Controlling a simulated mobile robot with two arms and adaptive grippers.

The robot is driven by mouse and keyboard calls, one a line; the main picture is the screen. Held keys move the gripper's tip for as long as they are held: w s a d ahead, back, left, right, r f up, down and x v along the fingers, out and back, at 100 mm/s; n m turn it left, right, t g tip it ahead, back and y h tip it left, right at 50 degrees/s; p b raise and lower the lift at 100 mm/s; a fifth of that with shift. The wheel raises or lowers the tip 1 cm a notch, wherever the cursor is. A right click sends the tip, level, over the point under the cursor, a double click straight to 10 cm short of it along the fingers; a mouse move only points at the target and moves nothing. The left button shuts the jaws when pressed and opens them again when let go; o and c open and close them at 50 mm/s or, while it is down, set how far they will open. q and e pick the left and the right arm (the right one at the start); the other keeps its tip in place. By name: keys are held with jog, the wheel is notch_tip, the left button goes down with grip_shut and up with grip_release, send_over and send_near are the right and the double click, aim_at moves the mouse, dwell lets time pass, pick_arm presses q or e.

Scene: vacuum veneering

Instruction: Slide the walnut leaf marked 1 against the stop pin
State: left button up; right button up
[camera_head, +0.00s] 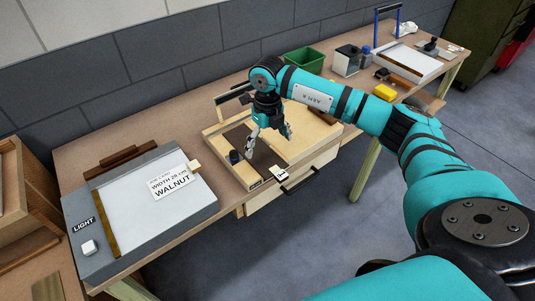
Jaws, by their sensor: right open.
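A dark brown walnut sheet (264,158) lies in a light wooden tray (215,139) at the middle of the bench. The mark 1 on it is too small to read. I cannot tell whether the fingertips touch the sheet. The gripper and wrist hide part of the sheet. My left gripper is not in view.
A grey light board (196,220) with a walnut width card (170,181) lies to the left.

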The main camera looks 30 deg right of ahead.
aim_at(264, 165)
notch_tip(264, 165, down, 7)
jog(key=shift+r+p, duration=0.1)
jog(key=shift+p, duration=0.55)
jog(key=c, duration=1.1)
jog(key=shift+s+a+f, duration=0.2)
jog(key=shift+s+a, duration=0.1)
jog(key=shift+a, duration=0.35)
jog(key=o, duration=1.1)
jog(key=shift+w+a, duration=0.1)
jog(key=shift+a, duration=0.05)
jog(key=shift+w, duration=0.1)
